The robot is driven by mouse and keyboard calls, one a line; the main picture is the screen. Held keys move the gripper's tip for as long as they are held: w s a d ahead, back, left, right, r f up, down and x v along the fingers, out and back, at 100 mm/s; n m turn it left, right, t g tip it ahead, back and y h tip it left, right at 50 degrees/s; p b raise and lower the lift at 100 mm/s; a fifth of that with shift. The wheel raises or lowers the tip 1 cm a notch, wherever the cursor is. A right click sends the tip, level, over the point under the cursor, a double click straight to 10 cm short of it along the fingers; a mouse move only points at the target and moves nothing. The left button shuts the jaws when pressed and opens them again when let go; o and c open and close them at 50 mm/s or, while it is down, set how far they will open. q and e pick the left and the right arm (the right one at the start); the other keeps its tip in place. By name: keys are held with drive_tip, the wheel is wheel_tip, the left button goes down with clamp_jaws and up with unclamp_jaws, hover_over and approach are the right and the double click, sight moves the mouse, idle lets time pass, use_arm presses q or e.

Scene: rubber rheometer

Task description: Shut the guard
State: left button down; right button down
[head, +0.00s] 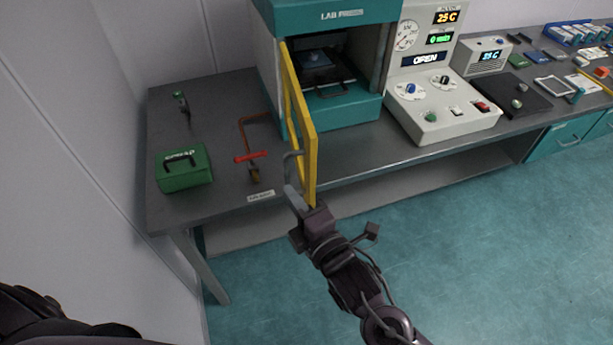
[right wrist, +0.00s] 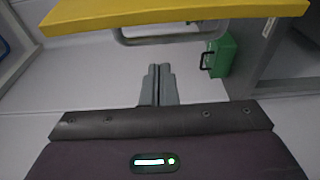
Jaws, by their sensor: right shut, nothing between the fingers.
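The guard (head: 309,147) is a yellow-framed door on the front of the teal lab press (head: 330,18). It stands open, swung out toward me over the bench's front edge. Its grey bar handle (head: 289,160) is on the guard's left face; the handle also shows in the right wrist view (right wrist: 170,40), below the yellow frame. My right gripper (head: 291,191) is shut and empty, just below the handle on that side. In the right wrist view its fingertips (right wrist: 159,70) are together and apart from the handle. My left gripper is out of view.
A green box (head: 184,169) and a red-handled valve (head: 250,157) stand on the grey bench left of the guard. The control panel (head: 440,112) at right displays OPEN. The press opening holds a dark plate (head: 318,60). Floor in front is clear.

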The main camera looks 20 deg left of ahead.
sight(308, 186)
drive_tip(key=w+d+p, duration=0.2)
drive_tip(key=w+p, duration=0.1)
drive_tip(key=shift+w+r, duration=0.1)
drive_tip(key=shift+w, duration=0.05)
drive_tip(key=shift+w+a, duration=0.1)
drive_tip(key=shift+w, duration=0.05)
idle(0.3)
